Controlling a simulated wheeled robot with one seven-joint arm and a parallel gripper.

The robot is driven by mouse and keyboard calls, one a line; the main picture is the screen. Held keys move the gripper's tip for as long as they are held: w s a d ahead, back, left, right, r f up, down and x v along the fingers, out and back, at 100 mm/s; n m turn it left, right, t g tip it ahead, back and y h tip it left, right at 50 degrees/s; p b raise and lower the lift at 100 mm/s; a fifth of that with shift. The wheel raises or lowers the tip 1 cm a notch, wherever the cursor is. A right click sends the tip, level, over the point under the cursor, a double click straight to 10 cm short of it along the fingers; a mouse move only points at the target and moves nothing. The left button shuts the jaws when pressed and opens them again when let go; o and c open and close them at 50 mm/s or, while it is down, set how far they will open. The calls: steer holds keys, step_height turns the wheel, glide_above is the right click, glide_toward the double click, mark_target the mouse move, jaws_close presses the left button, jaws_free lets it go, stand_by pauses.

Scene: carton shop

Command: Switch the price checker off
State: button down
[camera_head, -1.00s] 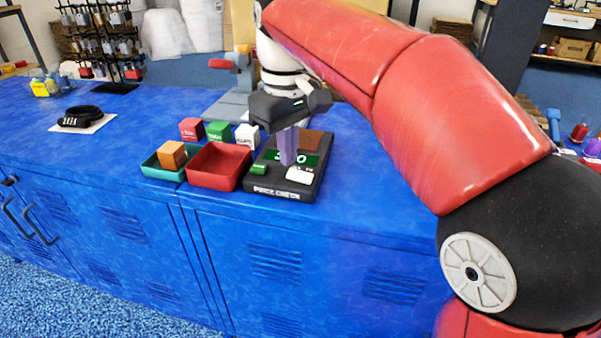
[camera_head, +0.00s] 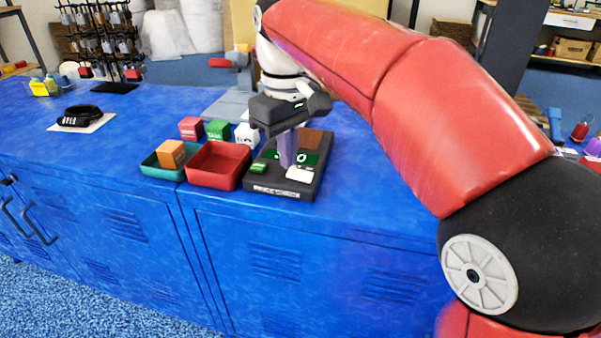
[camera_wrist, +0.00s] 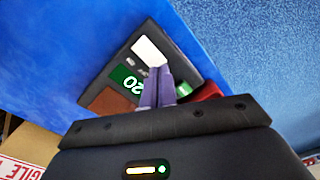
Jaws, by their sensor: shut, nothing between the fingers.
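The price checker (camera_head: 262,181) is a flat dark device on the blue counter. It has a green display, a brown panel (camera_head: 311,139), a small green key (camera_head: 258,168) at the left and a white key (camera_head: 299,174) at the front right. My gripper (camera_head: 287,166) points down over it with its purple fingers together and empty. The fingers hide part of the lit display. In the wrist view, the fingertips (camera_wrist: 161,70) lie close to the white key (camera_wrist: 149,50); the green key (camera_wrist: 183,89) is to their right. I cannot tell whether they touch the device.
A red tray (camera_head: 218,180) stands just left of the checker, beside a teal tray (camera_head: 151,171) with an orange block (camera_head: 172,154). Red, green and white blocks (camera_head: 218,130) sit behind. The counter to the right of the checker is clear.

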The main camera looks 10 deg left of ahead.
steer(key=shift+f+b, duration=0.45)
steer(key=shift+f, duration=0.3)
steer(key=shift+r, duration=0.1)
step_height(320, 180, up, 5)
steer(key=p, duration=0.5)
steer(key=shift+r+p, duration=0.7)
steer(key=shift+r, duration=0.3)
steer(key=s+d+f+m+t, duration=0.2)
steer(key=s+d+f+m, duration=0.1)
steer(key=d, duration=0.5)
steer(key=s+d+f+m+t, duration=0.1)
steer(key=s+d+f+m, duration=0.3)
steer(key=d, duration=0.5)
steer(key=s+d+f+m+t, duration=0.2)
steer(key=s+d+f+m, duration=0.2)
steer(key=s+d, duration=0.3)
steer(key=shift+s+d+f+t, duration=0.35)
steer(key=shift+d+f, duration=0.5)
steer(key=shift+d, duration=0.15)
